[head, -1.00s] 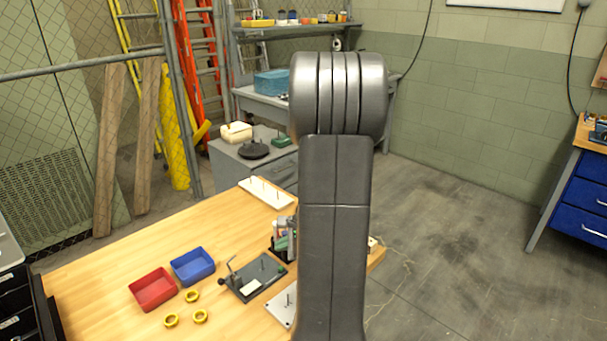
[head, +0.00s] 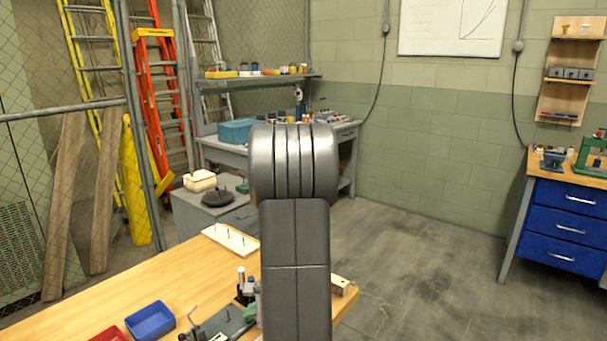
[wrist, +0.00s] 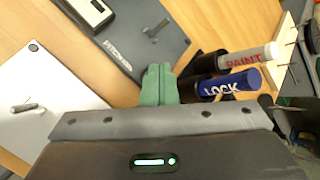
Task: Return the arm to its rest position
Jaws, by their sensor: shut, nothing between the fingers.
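My arm (head: 296,262) stands upright in the middle of the head view, its rounded grey joint at the top. My gripper (wrist: 158,72) shows in the wrist view as two green fingers pressed together, with nothing between them. The fingers are over the workbench, between a dark grey plate and a holder with tubes.
The wooden workbench (head: 95,296) carries a blue tray (head: 150,320), a red tray (head: 108,335) and a white pegged board (head: 230,239). A dark fixture plate (wrist: 140,38) and tubes marked PAINT (wrist: 245,60) and LOCK (wrist: 230,86) are close to the fingers. Floor at right is clear.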

